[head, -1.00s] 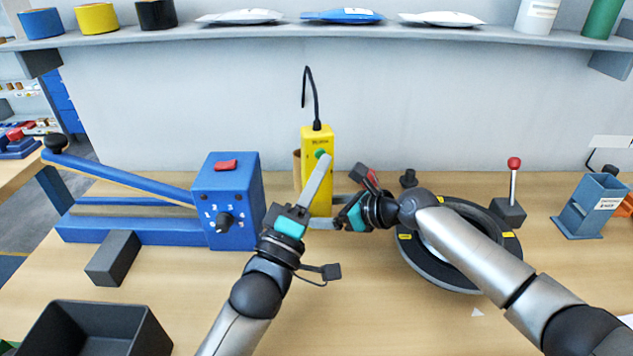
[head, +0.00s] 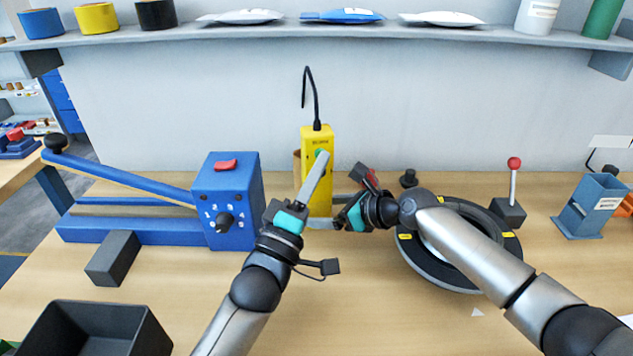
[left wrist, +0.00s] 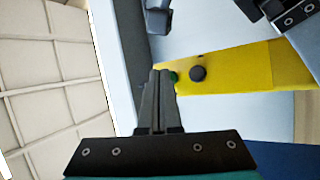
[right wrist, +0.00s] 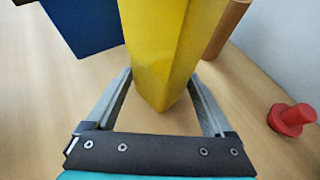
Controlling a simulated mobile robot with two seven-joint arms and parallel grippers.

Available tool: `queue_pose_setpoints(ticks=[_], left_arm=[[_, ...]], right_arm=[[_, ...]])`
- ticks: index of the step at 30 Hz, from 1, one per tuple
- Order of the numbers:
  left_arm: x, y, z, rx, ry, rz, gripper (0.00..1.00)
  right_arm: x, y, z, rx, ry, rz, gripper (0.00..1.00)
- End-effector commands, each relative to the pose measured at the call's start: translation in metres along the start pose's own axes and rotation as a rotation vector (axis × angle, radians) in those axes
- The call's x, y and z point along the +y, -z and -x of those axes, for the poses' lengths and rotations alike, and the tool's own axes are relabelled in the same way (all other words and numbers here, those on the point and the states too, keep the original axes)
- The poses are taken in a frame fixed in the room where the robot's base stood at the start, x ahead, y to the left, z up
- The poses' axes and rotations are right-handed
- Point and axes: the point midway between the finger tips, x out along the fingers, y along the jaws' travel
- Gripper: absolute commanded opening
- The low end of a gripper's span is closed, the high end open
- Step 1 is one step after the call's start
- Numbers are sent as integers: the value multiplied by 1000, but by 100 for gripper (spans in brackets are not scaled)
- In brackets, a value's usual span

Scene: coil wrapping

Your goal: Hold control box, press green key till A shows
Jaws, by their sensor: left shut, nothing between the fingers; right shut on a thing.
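The yellow control box (head: 317,180) stands upright near the back of the bench, with a black cable (head: 315,95) rising from its top. Small dark lettering near its top is too small to read. The green key (head: 319,154) is on its upper front. My left gripper (head: 325,156) is shut and empty, its fingertips at the green key; in the left wrist view the green key (left wrist: 173,76) shows just beside the tips, with a black button (left wrist: 198,74) further along. I cannot tell whether the key is pressed. My right gripper (head: 320,223) is shut on the lower box, fingers on either side (right wrist: 163,85).
A blue lever device (head: 228,190) with a dial stands left of the box. A round black coil former (head: 440,275) lies under my right forearm. A dark block (head: 114,258), an open black bin (head: 95,325) and a blue-grey holder (head: 590,208) stand around. A shelf (head: 330,32) runs above.

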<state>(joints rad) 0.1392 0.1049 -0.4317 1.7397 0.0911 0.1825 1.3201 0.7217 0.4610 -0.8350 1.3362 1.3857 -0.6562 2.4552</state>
Motion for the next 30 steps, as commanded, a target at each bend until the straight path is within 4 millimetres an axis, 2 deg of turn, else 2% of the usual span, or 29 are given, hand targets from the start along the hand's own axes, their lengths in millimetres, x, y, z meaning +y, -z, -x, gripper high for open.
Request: queue_pose_setpoints(ticks=[20, 30], left_arm=[[-2, 2, -3, 0, 0, 0, 0], [4, -4, 6, 0, 0, 2, 0]], right_arm=[[0, 0, 0, 0, 0, 0, 55], [0, 0, 0, 0, 0, 0, 55]])
